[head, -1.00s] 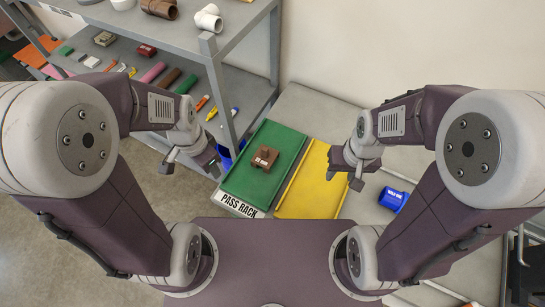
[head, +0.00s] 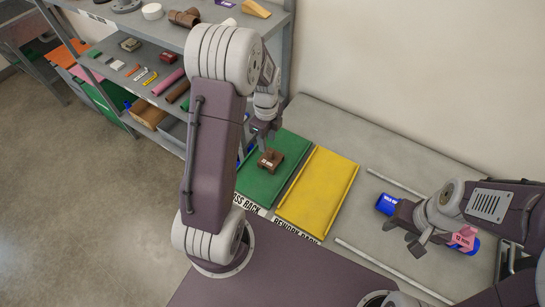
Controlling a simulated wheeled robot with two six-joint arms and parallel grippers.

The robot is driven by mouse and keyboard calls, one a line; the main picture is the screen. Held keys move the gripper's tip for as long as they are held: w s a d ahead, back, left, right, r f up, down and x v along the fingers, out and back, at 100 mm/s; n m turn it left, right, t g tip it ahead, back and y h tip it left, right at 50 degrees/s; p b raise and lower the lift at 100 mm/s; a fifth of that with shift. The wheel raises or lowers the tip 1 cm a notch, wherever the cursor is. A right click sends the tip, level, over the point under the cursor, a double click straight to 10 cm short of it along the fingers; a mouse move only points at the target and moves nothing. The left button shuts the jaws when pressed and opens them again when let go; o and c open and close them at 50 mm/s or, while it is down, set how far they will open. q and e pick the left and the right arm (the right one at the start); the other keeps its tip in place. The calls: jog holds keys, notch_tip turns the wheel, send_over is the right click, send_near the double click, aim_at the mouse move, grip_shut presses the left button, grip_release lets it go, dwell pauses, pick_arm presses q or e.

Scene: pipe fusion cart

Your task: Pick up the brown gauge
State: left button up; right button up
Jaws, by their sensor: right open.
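The brown gauge (head: 270,161), a small block with a pale label, sits on the green tray (head: 258,185) marked as the pass rack. My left gripper (head: 262,142) points down just above and behind the gauge, close to it. Whether its fingers touch the gauge, and how far they are apart, is too small to tell. My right gripper (head: 416,243) is open at the right, low over the grey bench and beside a blue cylinder (head: 387,204).
A yellow rework tray (head: 318,190) lies right of the green one. A pink piece marked 12 mm (head: 463,239) shows by my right gripper. Thin rails (head: 385,268) lie on the bench. A grey shelf (head: 150,85) with pipe fittings and coloured items stands at the left.

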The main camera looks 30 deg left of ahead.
aim_at(271, 150)
pick_arm(q)
jog(key=shift+d+f, duration=0.45)
jog(key=shift+f, duration=0.3)
jog(key=f, duration=0.1)
jog(key=f+p, duration=0.1)
jog(key=f, duration=0.3)
jog(key=shift+w, duration=0.3)
jog(key=shift+s+d+r, duration=0.1)
grip_shut()
